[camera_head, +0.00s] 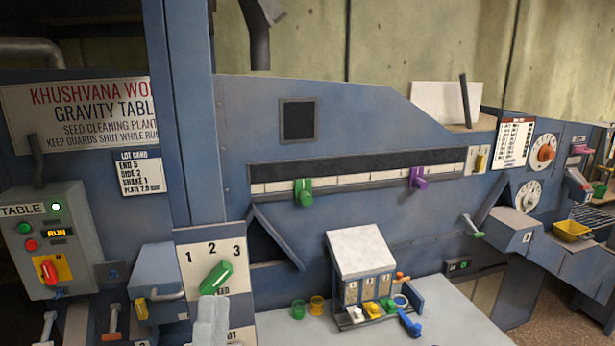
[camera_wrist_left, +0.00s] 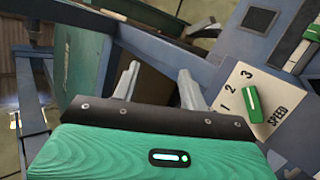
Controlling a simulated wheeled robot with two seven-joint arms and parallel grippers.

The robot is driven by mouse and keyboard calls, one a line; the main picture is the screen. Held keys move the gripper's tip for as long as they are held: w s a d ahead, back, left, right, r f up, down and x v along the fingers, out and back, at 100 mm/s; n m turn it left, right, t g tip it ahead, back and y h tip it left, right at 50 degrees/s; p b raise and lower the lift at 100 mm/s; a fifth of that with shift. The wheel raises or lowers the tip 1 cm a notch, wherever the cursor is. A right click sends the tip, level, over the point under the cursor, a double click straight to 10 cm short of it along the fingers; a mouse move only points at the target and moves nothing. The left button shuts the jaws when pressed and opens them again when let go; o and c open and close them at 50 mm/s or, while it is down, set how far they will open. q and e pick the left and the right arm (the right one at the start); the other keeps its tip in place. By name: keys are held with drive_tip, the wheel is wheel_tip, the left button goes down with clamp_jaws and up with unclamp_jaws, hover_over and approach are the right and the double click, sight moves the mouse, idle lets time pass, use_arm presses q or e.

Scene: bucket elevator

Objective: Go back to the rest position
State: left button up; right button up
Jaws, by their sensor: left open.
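My left gripper (camera_head: 211,318) shows at the bottom edge of the head view as a pale grey finger, just below the green speed knob (camera_head: 216,278). In the left wrist view the left gripper (camera_wrist_left: 158,86) has its two grey fingers spread apart with nothing between them. The green knob also shows there on its white plate (camera_wrist_left: 240,84), right of the fingers and apart from them. My right gripper is not in view.
A grey control box (camera_head: 45,240) with a red switch stands at the left. A blue post (camera_head: 190,110) rises behind the speed plate. A pale table (camera_head: 440,318) holds small cups (camera_head: 298,309) and a sample rack (camera_head: 362,252). Levers (camera_head: 473,228) stick out at right.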

use_arm(q)
drive_tip(key=d+f+m+g+h, duration=0.3)
drive_tip(key=f+m+g+h, duration=0.3)
drive_tip(key=f+m, duration=0.45)
drive_tip(key=d+f+m+g+h, duration=0.2)
drive_tip(key=f+m+g+h, duration=0.2)
drive_tip(key=f+m+g, duration=0.7)
drive_tip(key=s+a+f+n+g+y, duration=0.1)
drive_tip(key=s+a+f+g+y, duration=0.2)
drive_tip(key=s+a+f+y, duration=0.5)
drive_tip(key=s+a+f+n+g+y, duration=0.1)
drive_tip(key=s+a+f+g+y, duration=0.25)
drive_tip(key=a+f, duration=0.8)
wheel_tip(320, 180, down, 37)
drive_tip(key=s+d+g+b, duration=0.1)
drive_tip(key=d+b, duration=0.2)
drive_tip(key=b, duration=0.3)
drive_tip(key=s+a+f+g+b, duration=0.1)
drive_tip(key=s+f+b, duration=0.2)
drive_tip(key=s+f, duration=0.6)
drive_tip(key=s+a+f+b, duration=0.2)
drive_tip(key=s+f, duration=0.8)
drive_tip(key=f, duration=0.7)
drive_tip(key=shift+s+a+f+g+b, duration=0.15)
drive_tip(key=shift+s+a+g+b, duration=0.05)
drive_tip(key=shift+a+g+b, duration=0.2)
drive_tip(key=shift+s+h, duration=0.15)
drive_tip(key=shift+h, duration=0.1)
drive_tip(key=shift+c, duration=0.2)
